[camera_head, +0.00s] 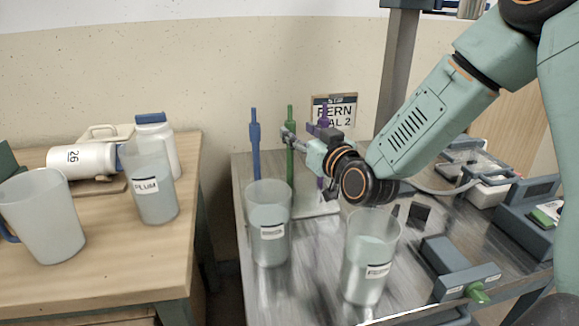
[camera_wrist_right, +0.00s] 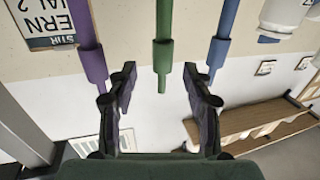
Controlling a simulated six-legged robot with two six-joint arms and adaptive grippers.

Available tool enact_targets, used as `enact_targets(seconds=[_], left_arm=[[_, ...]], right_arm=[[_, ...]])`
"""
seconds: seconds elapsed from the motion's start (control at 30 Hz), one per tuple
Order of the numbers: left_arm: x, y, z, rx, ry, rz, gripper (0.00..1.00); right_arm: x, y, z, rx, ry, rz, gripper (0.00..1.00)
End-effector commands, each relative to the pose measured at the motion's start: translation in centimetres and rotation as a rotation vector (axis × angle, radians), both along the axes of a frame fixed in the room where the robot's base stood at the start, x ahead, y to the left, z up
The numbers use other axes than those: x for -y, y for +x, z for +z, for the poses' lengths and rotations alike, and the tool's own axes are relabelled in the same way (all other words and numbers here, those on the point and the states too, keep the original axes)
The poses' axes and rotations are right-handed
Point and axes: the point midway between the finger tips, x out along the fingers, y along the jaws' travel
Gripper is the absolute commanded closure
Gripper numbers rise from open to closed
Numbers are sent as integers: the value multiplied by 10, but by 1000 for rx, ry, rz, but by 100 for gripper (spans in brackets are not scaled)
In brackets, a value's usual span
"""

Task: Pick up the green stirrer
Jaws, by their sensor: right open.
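The green stirrer (camera_head: 290,115) stands upright in a rack (camera_head: 318,209) on the grey table, between a blue stirrer (camera_head: 255,140) on its left and a purple stirrer (camera_head: 324,112) on its right. My right gripper (camera_head: 300,138) is at the upper part of the green stirrer, partly overlapping it. In the wrist view, the green stirrer (camera_wrist_right: 163,40) hangs into the gap between the two fingers of my open right gripper (camera_wrist_right: 162,82), with space on both sides. I cannot tell how deep it sits between them. My left gripper is not in view.
The purple stirrer (camera_wrist_right: 88,45) and blue stirrer (camera_wrist_right: 222,35) flank the fingers closely. Two translucent buckets (camera_head: 268,205) (camera_head: 375,235) stand in front on the grey table. A sign (camera_head: 340,108) stands behind. The wooden table (camera_head: 110,270) at left holds a PLUM bucket (camera_head: 152,200).

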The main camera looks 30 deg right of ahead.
Motion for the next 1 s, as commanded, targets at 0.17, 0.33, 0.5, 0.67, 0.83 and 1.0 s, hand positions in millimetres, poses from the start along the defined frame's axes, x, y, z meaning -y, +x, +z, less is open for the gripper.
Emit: enact_targets(seconds=[0.17, 0.33, 0.5, 0.67, 0.83, 1.0], left_arm=[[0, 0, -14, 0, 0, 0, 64], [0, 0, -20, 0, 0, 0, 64], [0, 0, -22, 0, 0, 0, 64], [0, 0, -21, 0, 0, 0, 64], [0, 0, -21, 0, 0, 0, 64], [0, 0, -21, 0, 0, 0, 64]], right_arm=[[-4, 22, -9, 1, -6, 2, 50], [-4, 43, -9, 0, -3, 2, 50], [-3, 52, -8, -1, 0, 1, 50], [-3, 53, -7, -1, 0, 0, 50], [-3, 52, -7, -1, 0, 1, 62], [-3, 52, -7, -1, 0, 1, 76]])
